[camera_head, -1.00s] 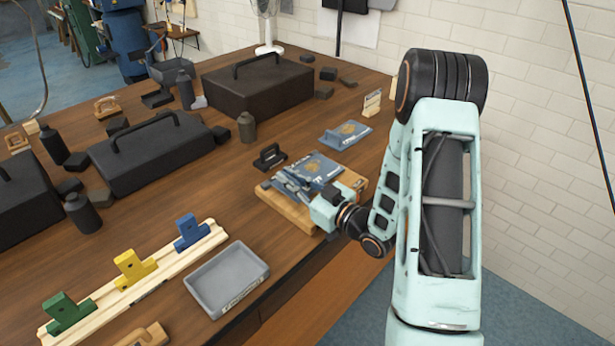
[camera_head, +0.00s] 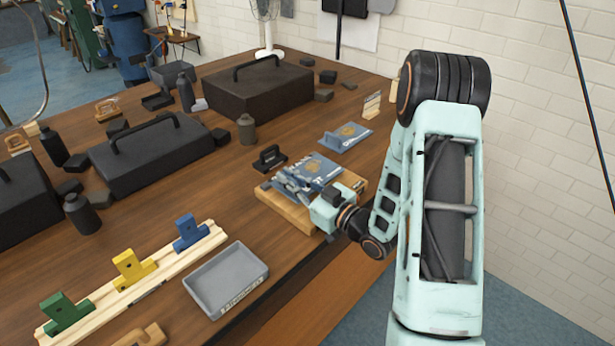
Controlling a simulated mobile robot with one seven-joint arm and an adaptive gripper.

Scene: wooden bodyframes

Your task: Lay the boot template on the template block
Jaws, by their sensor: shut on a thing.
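A blue template plate (camera_head: 321,168) with a tan picture on it is at the wooden template block (camera_head: 279,206), over its far part. The picture is too small to tell whether it is a boot. My gripper (camera_head: 286,178) is shut on this blue template, reaching in from the right, and hides part of the plate and block. The plate looks roughly flat; whether it rests fully on the block or sits slightly above it I cannot tell.
A second blue template (camera_head: 344,137) with a raised handle lies behind. A black handled piece (camera_head: 270,158) is beside the block. A grey tray (camera_head: 226,280) and a wooden rack (camera_head: 135,283) with coloured handled pieces are at the front left. Black cases (camera_head: 258,88) stand behind.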

